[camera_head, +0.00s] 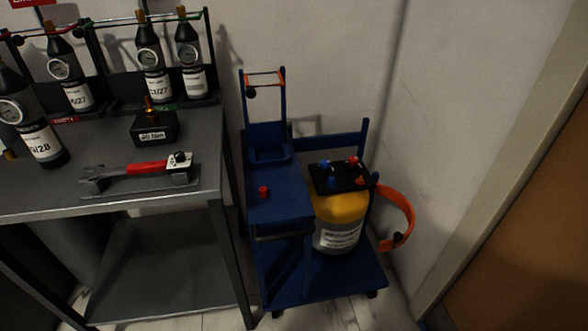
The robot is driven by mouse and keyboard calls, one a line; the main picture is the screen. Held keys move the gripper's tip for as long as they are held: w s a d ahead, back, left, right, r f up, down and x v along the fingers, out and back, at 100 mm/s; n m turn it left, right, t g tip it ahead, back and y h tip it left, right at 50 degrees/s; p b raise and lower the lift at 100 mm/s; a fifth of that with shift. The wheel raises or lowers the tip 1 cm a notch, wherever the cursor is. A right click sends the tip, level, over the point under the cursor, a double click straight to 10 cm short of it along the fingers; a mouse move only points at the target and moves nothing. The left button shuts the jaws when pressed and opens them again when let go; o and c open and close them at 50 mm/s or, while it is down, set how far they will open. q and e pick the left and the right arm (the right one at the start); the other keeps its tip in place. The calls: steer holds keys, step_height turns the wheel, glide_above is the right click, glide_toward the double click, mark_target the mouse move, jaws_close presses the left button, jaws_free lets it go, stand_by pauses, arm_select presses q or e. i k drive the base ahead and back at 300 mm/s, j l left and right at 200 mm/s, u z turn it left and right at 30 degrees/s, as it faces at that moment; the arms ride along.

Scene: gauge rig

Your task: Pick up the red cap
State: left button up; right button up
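A small red cap (263,192) stands on the flat blue top of a cart (285,208), near its left edge. Another small red piece (352,161) sits on the black plate (338,178) above the yellow and grey cylinder, beside blue and orange pieces. Neither of my grippers is in view, so I cannot see whether they are open or shut.
A grey metal table (90,205) at left holds several dark bottles with gauges, a black block (155,128) and a red-handled tool (147,167). The yellow cylinder (340,205) stands on the cart's base. An orange strap (408,210) sticks out right. A wall is behind.

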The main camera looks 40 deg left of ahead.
mark_target(263, 190)
steer(key=u, duration=1.35)
